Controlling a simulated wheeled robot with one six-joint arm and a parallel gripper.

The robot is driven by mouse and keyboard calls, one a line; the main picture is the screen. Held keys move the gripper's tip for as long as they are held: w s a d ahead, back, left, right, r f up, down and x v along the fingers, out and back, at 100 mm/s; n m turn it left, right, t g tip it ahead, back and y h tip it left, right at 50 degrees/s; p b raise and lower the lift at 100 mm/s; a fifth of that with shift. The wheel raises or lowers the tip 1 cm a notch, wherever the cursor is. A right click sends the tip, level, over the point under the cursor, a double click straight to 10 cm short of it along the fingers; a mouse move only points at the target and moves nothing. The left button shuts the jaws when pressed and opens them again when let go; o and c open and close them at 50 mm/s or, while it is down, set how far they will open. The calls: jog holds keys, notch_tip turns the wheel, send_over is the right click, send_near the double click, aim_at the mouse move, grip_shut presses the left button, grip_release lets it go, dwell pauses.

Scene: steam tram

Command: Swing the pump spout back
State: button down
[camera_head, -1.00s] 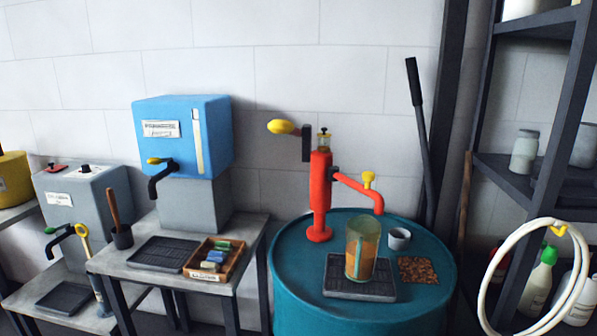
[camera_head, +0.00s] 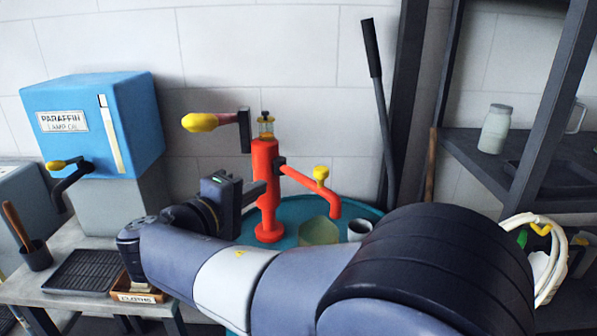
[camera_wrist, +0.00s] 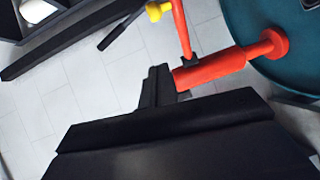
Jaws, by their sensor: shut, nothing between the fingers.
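The red pump (camera_head: 265,185) stands upright on the teal drum (camera_head: 290,208). Its red spout (camera_head: 305,180) with a yellow knob (camera_head: 320,173) points right and bends down at its end, near the jug (camera_head: 318,231). The jug's lower part is hidden behind my arm. My gripper (camera_head: 258,188) is shut and empty, at the left side of the pump column. In the wrist view the closed fingertips (camera_wrist: 158,74) are close to the red column (camera_wrist: 212,68) and below the spout (camera_wrist: 181,30); I cannot tell whether they touch.
A grey cup (camera_head: 360,230) stands right of the jug. A dark lever (camera_head: 380,110) leans behind. The blue paraffin dispenser (camera_head: 95,125) is at left, shelves (camera_head: 520,165) at right.

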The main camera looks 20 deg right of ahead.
jog(key=p, duration=0.2)
send_near(304, 176)
notch_tip(304, 176, up, 4)
jog(key=d, duration=0.1)
jog(key=shift+s+d+f, duration=0.15)
jog(key=shift+d+f, duration=0.05)
jog(key=shift+d, duration=0.8)
jog(key=shift+s+d+f, duration=0.15)
jog(key=shift+d+f, duration=0.05)
jog(key=shift+d, duration=0.85)
jog(key=shift+d+f, duration=0.1)
jog(key=shift+d, duration=0.05)
